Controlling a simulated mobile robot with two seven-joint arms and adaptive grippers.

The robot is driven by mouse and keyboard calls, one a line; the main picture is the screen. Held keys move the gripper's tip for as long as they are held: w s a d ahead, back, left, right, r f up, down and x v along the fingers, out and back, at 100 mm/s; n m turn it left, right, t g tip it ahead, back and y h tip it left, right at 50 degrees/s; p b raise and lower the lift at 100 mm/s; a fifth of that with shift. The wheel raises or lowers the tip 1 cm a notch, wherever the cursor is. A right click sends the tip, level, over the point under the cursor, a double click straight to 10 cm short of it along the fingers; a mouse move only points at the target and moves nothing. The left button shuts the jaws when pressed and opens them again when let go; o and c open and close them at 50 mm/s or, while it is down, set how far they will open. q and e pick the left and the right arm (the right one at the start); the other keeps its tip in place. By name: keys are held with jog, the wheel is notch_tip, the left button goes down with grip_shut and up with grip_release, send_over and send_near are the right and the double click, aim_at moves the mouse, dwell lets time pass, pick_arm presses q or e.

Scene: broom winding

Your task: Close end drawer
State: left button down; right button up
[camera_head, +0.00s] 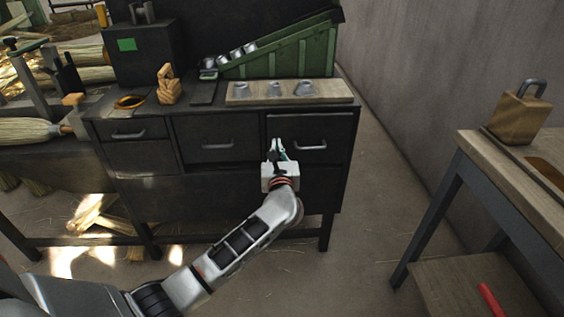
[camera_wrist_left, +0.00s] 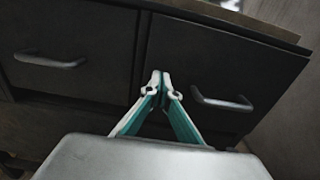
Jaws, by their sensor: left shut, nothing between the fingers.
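The end drawer (camera_head: 322,132) is the rightmost dark drawer front of the black bench, with a metal bar handle (camera_head: 311,147). I cannot tell whether the tips touch the front. My right gripper is not in view.
The middle drawer (camera_head: 219,133) and the left drawers (camera_head: 129,129) look flush. A wooden table (camera_head: 515,165) stands right, beyond open floor.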

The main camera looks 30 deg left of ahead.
pick_arm(q)
jog(key=x, duration=0.2)
jog(key=shift+w+a+f+b, duration=0.15)
jog(key=shift+w+a+b, duration=0.1)
jog(key=shift+w+b, duration=0.05)
jog(key=shift+w+a, duration=0.1)
jog(key=shift+w, duration=0.05)
jog(key=shift+r, duration=0.4)
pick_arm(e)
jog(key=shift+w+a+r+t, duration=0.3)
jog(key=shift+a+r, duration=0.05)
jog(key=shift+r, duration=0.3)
pick_arm(q)
jog(key=shift+a, duration=0.1)
jog(key=shift+r, duration=0.1)
